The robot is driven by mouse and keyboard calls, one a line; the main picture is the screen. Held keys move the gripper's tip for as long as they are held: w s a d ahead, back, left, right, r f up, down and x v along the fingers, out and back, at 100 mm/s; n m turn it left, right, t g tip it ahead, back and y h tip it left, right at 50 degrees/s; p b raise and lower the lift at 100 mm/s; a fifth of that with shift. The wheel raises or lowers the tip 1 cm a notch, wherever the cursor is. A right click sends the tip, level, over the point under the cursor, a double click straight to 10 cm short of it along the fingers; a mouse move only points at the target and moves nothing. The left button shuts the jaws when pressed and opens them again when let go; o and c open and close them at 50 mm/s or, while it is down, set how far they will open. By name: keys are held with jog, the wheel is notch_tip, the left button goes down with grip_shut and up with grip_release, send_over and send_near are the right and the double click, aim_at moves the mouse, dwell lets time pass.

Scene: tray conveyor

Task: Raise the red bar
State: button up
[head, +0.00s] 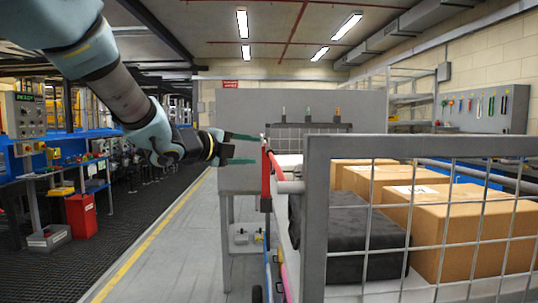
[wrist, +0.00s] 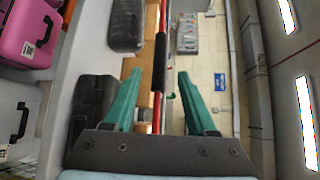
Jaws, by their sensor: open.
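The red bar (head: 266,178) stands at the near left edge of the conveyor in the head view, just left of the mesh frame. In the wrist view the red bar (wrist: 156,114) runs up the middle and has a black sleeve on it. My gripper (head: 257,150) is open, with green fingers pointing right towards the bar's upper part. In the wrist view the bar lies between the spread fingers of my gripper (wrist: 160,72), with a gap on both sides. How far the fingertips reach past the bar is hard to tell.
A grey mesh frame (head: 318,210) stands close on the right. Behind it are a dark case (head: 350,228) and cardboard boxes (head: 470,215). A pink case (wrist: 27,32) shows in the wrist view. A grey panel (head: 300,105) stands behind. The floor (head: 185,250) on the left is clear.

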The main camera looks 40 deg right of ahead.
aim_at(269, 151)
jog(key=d, duration=0.2)
jog(key=d+p, duration=0.1)
jog(key=d, duration=0.2)
jog(key=w+d+f, duration=0.1)
jog(key=d, duration=0.2)
jog(key=shift+f+p, duration=0.1)
jog(key=shift+p, duration=0.25)
grip_shut()
dwell(1.0)
